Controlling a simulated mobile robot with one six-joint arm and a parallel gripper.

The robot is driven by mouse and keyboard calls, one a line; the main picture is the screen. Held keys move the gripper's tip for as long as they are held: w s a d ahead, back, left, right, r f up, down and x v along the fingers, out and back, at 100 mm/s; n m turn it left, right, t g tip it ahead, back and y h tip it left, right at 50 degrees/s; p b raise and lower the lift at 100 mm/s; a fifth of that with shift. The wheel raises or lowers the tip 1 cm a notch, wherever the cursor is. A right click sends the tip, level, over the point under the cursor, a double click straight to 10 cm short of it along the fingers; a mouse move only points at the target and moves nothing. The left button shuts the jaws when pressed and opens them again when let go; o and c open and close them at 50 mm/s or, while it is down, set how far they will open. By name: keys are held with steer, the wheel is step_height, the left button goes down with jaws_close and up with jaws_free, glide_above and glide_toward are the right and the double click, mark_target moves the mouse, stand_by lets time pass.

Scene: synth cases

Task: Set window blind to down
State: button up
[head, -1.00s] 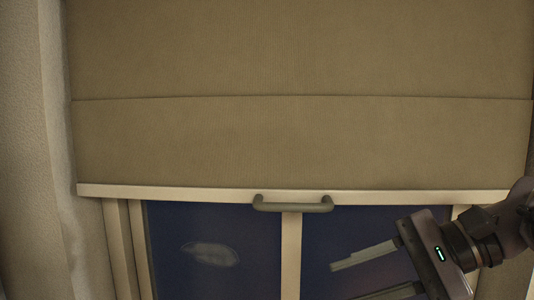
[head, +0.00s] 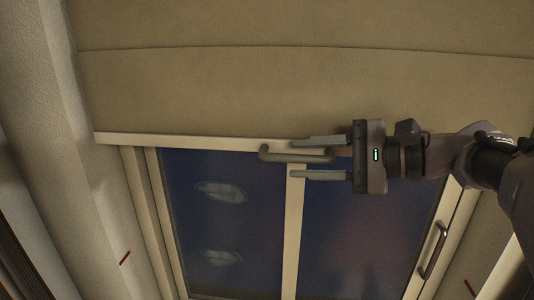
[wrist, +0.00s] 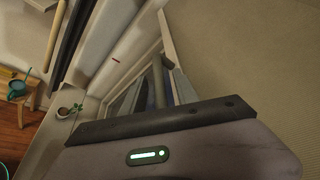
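The beige window blind (head: 220,95) hangs over the upper window in the head view, with a pale bottom rail (head: 190,141). A grey-green bar handle (head: 280,156) is fixed at the middle of the rail. My gripper (head: 293,159) comes in from the right, its two fingers apart, one above and one below the right part of the handle. I see a gap between the lower finger and the handle; contact at the upper finger is unclear. In the wrist view the handle (wrist: 159,84) appears between the fingers, partly hidden by the gripper body.
Below the blind is the window with dark blue panes (head: 225,210) and a pale centre post (head: 292,230). A metal window handle (head: 433,250) is at lower right.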

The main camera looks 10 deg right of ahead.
steer(key=shift+w+a+f, duration=0.1)
steer(key=shift+w+a, duration=0.1)
steer(key=shift+a, duration=0.1)
jaws_close()
stand_by(1.3)
